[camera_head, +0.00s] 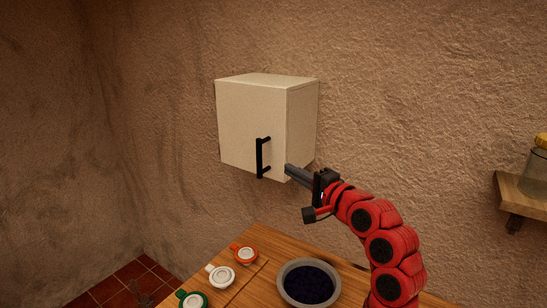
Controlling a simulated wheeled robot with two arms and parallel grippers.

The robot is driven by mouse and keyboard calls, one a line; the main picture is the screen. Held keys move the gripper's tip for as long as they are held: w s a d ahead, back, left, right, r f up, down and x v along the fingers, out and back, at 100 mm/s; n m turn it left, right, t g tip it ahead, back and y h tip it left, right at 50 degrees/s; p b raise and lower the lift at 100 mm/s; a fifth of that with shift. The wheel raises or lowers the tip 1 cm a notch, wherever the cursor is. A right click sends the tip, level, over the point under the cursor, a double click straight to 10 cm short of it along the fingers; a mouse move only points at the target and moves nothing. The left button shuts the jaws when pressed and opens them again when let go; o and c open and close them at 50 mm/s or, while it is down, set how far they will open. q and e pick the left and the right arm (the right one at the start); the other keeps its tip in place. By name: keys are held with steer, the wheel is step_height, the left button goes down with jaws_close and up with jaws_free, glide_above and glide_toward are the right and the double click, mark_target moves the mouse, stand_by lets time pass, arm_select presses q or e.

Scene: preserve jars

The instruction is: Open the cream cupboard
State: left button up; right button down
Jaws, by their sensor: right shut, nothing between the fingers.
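The cream cupboard (243,117) is a small box on the rough wall, in the middle of the head view. Its door looks closed, and a black bar handle (260,157) stands upright near the door's lower right edge. My right gripper (288,169) is at the end of a red arm from the lower right. Its dark fingers are shut and empty, pointing left in front of the cupboard's lower right corner. They are to the right of the handle, with a visible gap between. My left gripper does not show.
Below is a wooden counter (240,272) with a grey bowl of dark berries (309,283), an orange-rimmed lid (244,253), a white lid (220,277) and a green lid (192,300). At the right a wall shelf (522,201) holds a glass jar (536,155).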

mark_target(269, 158)
steer(key=p+x, duration=0.3)
steer(key=x, duration=0.5)
steer(key=shift+w+a+r, duration=0.15)
steer(key=shift+w+a, duration=0.05)
steer(key=shift+w, duration=0.1)
steer(key=shift+w+a, duration=0.25)
steer(key=shift+w, duration=0.1)
steer(key=shift+s+p, duration=0.1)
steer(key=shift+p, duration=0.25)
